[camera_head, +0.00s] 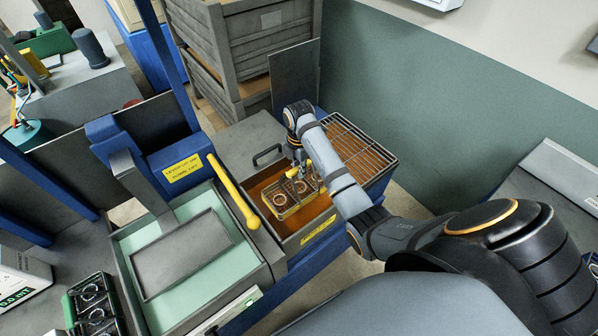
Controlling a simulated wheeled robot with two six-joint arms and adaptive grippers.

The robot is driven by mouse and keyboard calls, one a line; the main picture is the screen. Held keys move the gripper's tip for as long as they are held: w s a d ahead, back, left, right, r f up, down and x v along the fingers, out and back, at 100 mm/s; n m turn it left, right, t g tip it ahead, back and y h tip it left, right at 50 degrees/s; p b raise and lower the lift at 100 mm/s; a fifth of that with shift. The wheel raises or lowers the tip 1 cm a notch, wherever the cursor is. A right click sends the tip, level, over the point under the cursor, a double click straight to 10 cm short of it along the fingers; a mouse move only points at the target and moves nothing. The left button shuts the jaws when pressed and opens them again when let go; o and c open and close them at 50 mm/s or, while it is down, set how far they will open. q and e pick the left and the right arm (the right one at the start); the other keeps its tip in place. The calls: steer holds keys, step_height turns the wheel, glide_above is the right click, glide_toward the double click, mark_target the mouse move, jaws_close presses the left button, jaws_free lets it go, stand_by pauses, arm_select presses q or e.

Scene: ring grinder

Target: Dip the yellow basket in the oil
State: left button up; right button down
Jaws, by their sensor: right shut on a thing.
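The yellow basket (283,211) holds several metal rings and is inside the outline of the open tank of orange-brown oil (262,188). I cannot tell whether its bottom is above the oil surface or under it; its rim and the rings show clear. My right gripper (303,170) reaches down from above and is shut on the yellow basket at its far side. My own wrist and forearm hide part of the basket and the tank's right side. My left gripper is not in view.
A wire drain rack (352,147) adjoins the tank on the right. Left of it stand a yellow lever (234,192) and a pale green basin with a grey plate (180,254). Grey crates (240,50) stand behind.

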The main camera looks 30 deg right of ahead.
steer(key=shift+r, duration=1.55)
stand_by(0.9)
